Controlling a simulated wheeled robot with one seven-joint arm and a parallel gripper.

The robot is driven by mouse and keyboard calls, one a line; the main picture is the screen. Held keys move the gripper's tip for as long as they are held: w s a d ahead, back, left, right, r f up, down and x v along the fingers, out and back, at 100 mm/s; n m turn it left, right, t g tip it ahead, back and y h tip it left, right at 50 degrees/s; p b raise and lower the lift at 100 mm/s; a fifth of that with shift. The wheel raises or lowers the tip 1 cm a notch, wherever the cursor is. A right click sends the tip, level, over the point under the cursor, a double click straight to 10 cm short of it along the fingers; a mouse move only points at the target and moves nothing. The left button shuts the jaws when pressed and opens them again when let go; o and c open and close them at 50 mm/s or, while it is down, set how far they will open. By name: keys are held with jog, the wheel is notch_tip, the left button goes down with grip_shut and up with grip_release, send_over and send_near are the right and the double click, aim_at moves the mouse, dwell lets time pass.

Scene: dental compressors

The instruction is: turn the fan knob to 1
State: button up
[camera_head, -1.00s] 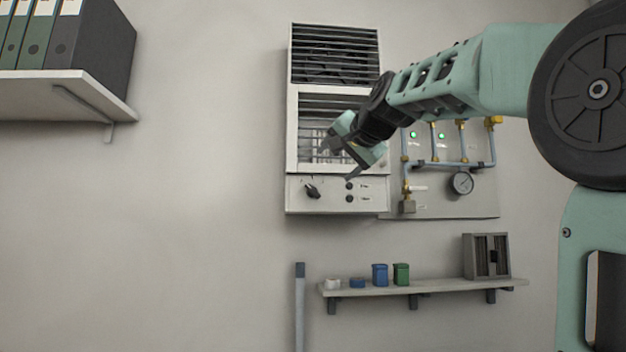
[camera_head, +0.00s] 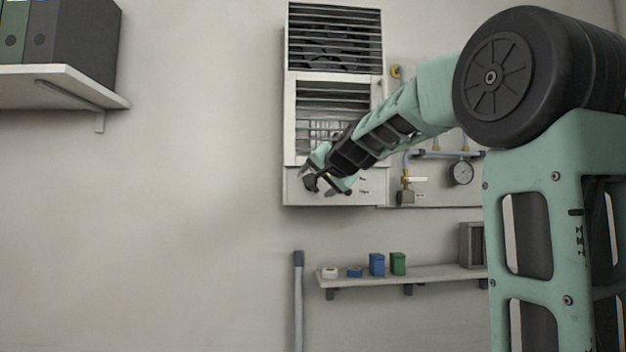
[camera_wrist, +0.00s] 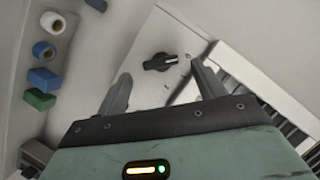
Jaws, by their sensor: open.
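The fan knob (camera_wrist: 160,62) is a black pointer knob on the pale control panel (camera_wrist: 150,90) of the wall unit. In the wrist view it stands just beyond and between my two fingertips, with its bar lying nearly level in the picture. My gripper (camera_wrist: 161,72) is open and empty, with a finger to either side of the knob and no contact that I can see. In the head view my gripper (camera_head: 324,182) is in front of the panel's lower left, and the knob (camera_head: 311,183) is partly hidden by it. The dial numbers are too small to read.
The louvred unit (camera_head: 335,45) rises above the panel. To its right are pipes and a gauge (camera_head: 461,172). A shelf (camera_head: 400,276) below holds a white roll, a blue roll, a blue box (camera_head: 377,264) and a green box (camera_head: 398,263).

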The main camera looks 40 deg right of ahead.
jog(key=shift+p+x, duration=0.4)
jog(key=shift+x, duration=1.65)
jog(key=c, duration=1)
